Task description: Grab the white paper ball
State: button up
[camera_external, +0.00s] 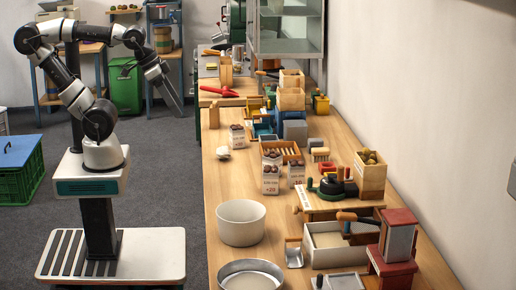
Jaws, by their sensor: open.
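A small crumpled white object, which looks like the paper ball (223,152), lies on the wooden table (222,182) near its left edge, left of the printed bags. My gripper (177,104) hangs in the air left of the table, pointing down, higher up and farther back in the picture than the ball. Its fingers are thin and apart, with nothing seen between them. The gripper is clear of the ball and the table.
Printed chestnut bags (271,172) stand right of the ball. A white bowl (241,222) and a metal pan (250,275) stand toward the front. A glass cabinet (288,30) stands at the back. The table around the ball is mostly bare.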

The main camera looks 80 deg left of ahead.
jog(key=m+g, duration=0.6)
jog(key=m, duration=0.3)
send_over(223, 147)
notch_tip(223, 147, down, 10)
jog(key=f, duration=0.3)
jog(key=f+b, duration=0.1)
jog(key=f, duration=0.6)
jog(key=shift+w+d+f, duration=0.3)
jog(key=shift+d+f, duration=0.05)
jog(key=shift+d, duration=0.05)
jog(key=shift+s+a+f+b, duration=0.15)
jog(key=shift+f+b, duration=0.15)
jog(key=shift+f, duration=1.25)
jog(key=shift+s+a+f+b, duration=0.15)
jog(key=shift+f+b, duration=0.15)
jog(key=shift+f, duration=1.2)
